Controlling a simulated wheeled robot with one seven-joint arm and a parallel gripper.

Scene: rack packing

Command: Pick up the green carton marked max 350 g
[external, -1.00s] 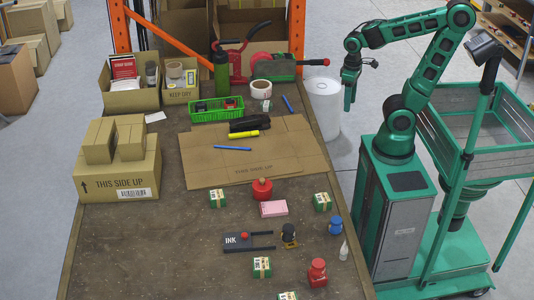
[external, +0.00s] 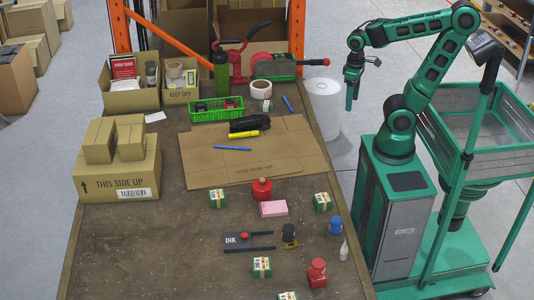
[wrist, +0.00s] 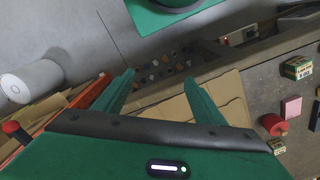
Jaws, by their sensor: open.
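Several small green cartons with pale labels stand on the bench in the external view: one left of the pink box (external: 217,198), one to its right (external: 322,202), one nearer the front (external: 261,267), and one cut off at the bottom edge (external: 287,296). Their print is too small to tell which is marked max 350 g. The wrist view shows a green carton (wrist: 298,67) at the right and part of another (wrist: 277,146) below it. My gripper (external: 349,101) is open and empty, beyond the bench's right edge and apart from every carton; its spread fingers (wrist: 164,92) show in the wrist view.
Flat cardboard (external: 205,160) lies behind. A white roll (external: 323,105) stands beside the bench.

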